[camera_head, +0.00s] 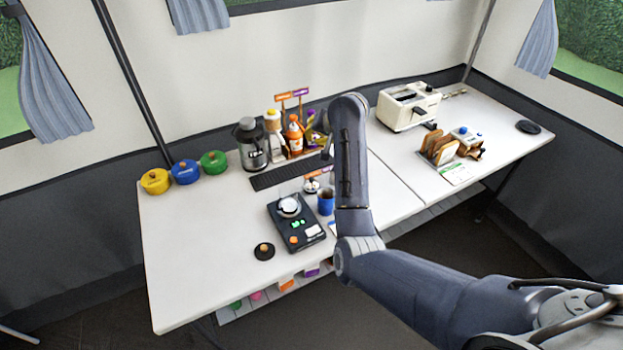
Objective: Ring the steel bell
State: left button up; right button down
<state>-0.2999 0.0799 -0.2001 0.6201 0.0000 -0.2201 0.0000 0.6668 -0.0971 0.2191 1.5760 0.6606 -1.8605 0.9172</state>
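A small silver domed thing, which looks like the steel bell (311,186), stands near the middle of the left table, behind the blue mug (326,202). A small orange-and-purple label shows just above it. My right arm comes in from the lower right and bends over the table right of the bell. Only a small dark part of my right gripper (327,150) shows left of the arm, above and behind the bell in the picture. The arm hides most of it, so its fingers cannot be made out. My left gripper is out of view.
A black scale-like device (297,224) with a silver bowl stands just in front of the bell. A black slatted tray (276,178), a coffee maker (250,144) and bottles stand behind. A toaster (408,106) and bread rack (439,148) are on the right. The left table's front left is clear.

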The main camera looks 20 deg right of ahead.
jog(key=shift+g, duration=0.6)
jog(key=shift+s+a+f, duration=0.55)
jog(key=shift+s+a, duration=0.05)
jog(key=shift+a, duration=0.15)
jog(key=shift+s+a+f, duration=0.55)
jog(key=shift+a, duration=0.2)
jog(key=shift+f, duration=4.4)
jog(key=shift+f, duration=0.85)
jog(key=shift+r, duration=0.85)
jog(key=shift+r, duration=2.5)
